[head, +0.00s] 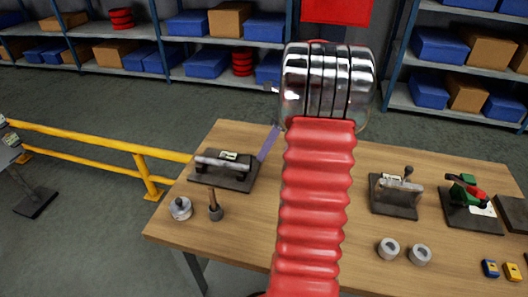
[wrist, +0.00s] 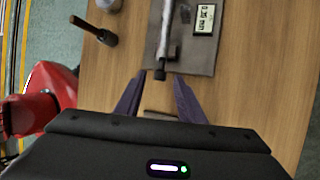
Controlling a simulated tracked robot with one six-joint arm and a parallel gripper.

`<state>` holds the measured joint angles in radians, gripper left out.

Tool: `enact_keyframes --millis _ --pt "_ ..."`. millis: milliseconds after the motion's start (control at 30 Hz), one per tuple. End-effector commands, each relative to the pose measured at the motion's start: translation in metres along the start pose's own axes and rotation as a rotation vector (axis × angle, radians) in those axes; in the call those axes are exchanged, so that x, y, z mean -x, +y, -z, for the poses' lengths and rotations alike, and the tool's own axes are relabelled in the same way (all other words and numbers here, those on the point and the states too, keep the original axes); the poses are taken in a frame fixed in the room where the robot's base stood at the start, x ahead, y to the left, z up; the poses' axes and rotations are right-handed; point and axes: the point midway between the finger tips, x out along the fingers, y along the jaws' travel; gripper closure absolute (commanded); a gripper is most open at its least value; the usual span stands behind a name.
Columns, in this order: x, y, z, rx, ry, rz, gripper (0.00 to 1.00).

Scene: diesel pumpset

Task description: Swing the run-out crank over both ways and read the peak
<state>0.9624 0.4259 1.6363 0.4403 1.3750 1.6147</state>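The run-out fixture is a dark base plate (head: 238,184) on the left of the wooden table, bearing a pale horizontal shaft (head: 218,163). In the wrist view the shaft (wrist: 168,38) runs up the picture and ends in a dark knob (wrist: 160,74). A small display (wrist: 204,19) beside it shows sideways digits in mm, too small to read surely. My gripper (wrist: 160,82) is open, with a purple finger on each side of the dark knob. Contact cannot be told. In the head view my gripper (head: 267,149) is mostly hidden behind my arm.
A metal cylinder (head: 180,209) and a dark-handled tool (head: 215,207) stand at the table's front left. Another fixture (head: 396,193), a green and red device (head: 468,202) and two round grey pieces (head: 420,254) are on the right. A yellow rail (head: 100,142) stands left.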

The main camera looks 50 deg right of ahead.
Motion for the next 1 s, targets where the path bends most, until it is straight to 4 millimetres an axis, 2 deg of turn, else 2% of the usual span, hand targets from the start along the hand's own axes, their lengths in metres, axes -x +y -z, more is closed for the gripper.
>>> enact_keyframes --millis 133,433,933,1000 --pt "-0.0104 0.0003 0.0003 -0.001 0.000 -0.001 0.65" --pt "-0.0119 -0.0001 0.0005 -0.001 -0.001 0.001 0.65" --pt "-0.0114 -0.0002 0.0008 -0.002 -0.001 0.001 0.99" --pt "-0.0114 -0.0002 0.0008 -0.002 -0.001 0.001 1.00"
